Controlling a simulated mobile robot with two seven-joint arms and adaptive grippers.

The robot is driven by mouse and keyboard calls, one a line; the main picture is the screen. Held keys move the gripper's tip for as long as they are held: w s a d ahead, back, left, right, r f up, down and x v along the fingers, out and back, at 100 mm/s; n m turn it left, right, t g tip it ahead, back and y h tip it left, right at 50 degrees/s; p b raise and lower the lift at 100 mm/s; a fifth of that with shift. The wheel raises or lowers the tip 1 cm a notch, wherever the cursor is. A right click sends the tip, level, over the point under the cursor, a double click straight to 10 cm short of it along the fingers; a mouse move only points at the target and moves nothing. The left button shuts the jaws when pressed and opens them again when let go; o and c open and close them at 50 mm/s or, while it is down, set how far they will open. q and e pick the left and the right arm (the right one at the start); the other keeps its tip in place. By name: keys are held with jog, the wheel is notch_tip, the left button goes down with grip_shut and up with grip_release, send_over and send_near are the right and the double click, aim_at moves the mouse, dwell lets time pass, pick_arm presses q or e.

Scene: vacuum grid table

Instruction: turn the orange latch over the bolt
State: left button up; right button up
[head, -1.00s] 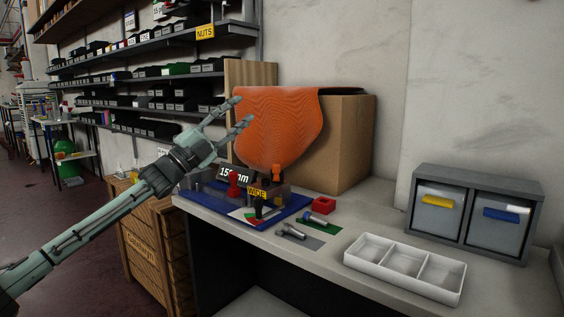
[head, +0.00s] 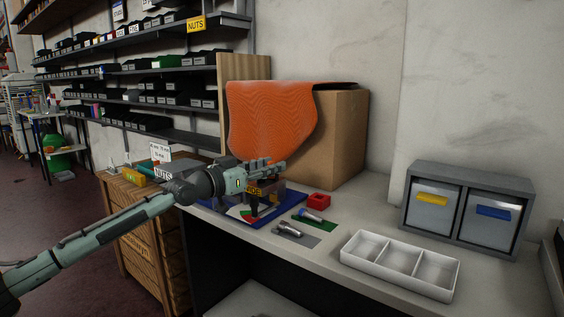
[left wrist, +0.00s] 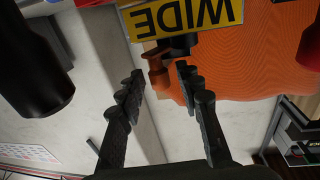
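The orange latch (left wrist: 155,64) shows in the left wrist view beyond and between my fingertips, with a dark cylindrical part (left wrist: 181,46) next to it. I cannot tell whether the fingers touch the latch. In the head view my left gripper (head: 275,166) hides it. My left gripper (left wrist: 160,75) is open, its two dark fingers apart, over the fixture on the blue base (head: 291,208). A yellow WIDE label (left wrist: 184,17) appears upside down above the fingertips. Whether a bolt sits under the latch is hidden. My right gripper is not in view.
Two loose bolts lie on a green mat (head: 327,224) and a grey mat (head: 302,239). A red block (head: 319,200), a white three-part tray (head: 352,254) and a drawer unit (head: 469,172) stand to the right. A cardboard box (head: 342,135) with orange sheet (head: 268,115) stands behind.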

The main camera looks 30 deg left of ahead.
pick_arm(q)
jog(key=x, duration=0.4)
jog(key=shift+w, duration=0.35)
grip_shut()
